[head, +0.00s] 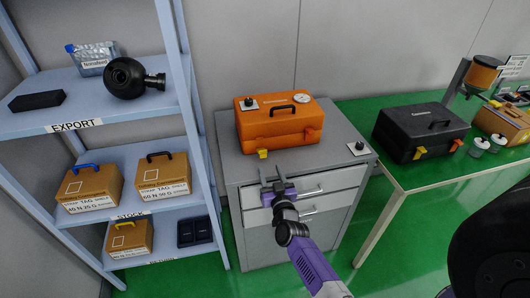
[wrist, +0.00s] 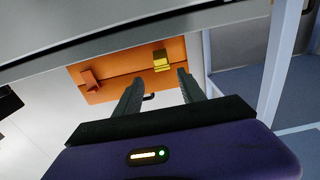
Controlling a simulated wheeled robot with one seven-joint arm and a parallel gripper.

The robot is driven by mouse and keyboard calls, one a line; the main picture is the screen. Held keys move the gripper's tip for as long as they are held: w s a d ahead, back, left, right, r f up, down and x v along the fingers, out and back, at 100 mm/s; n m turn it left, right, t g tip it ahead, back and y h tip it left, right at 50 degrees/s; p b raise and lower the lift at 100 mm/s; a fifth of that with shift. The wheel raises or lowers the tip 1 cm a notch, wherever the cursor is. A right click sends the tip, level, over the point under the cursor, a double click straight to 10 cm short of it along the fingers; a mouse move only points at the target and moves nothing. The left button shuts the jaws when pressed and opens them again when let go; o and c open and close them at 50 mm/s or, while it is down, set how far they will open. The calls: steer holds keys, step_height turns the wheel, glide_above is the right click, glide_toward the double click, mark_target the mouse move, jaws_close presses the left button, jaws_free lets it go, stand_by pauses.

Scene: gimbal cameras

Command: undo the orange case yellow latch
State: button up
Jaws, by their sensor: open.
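The orange case (head: 280,128) stands on a grey drawer cabinet, with a black handle on its lid. Its yellow latch (head: 263,154) is low on the front face at the left; an orange latch (head: 309,136) is at the right. The wrist view appears upside down, with the yellow latch (wrist: 161,60) on the orange front and the orange latch (wrist: 90,80) to its left. My gripper (head: 271,172) is open and empty, in front of and slightly below the yellow latch. In the wrist view my gripper's fingers (wrist: 159,82) point towards the case, apart from the latch.
The grey cabinet (head: 225,135) has drawers with handles below my gripper. A small knob box (head: 357,148) sits at its right corner. A blue shelf (head: 150,120) with boxes stands left. A black case (head: 420,128) lies on the green table (head: 400,175) at right.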

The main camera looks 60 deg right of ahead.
mark_target(264, 154)
steer(key=b+x, duration=0.1)
steer(key=x, duration=0.6)
steer(key=shift+w+d+r, duration=0.1)
steer(key=shift+w+d, duration=0.05)
steer(key=shift+w, duration=0.1)
steer(key=shift+c, duration=0.2)
jaws_close()
steer(key=shift+b, duration=0.3)
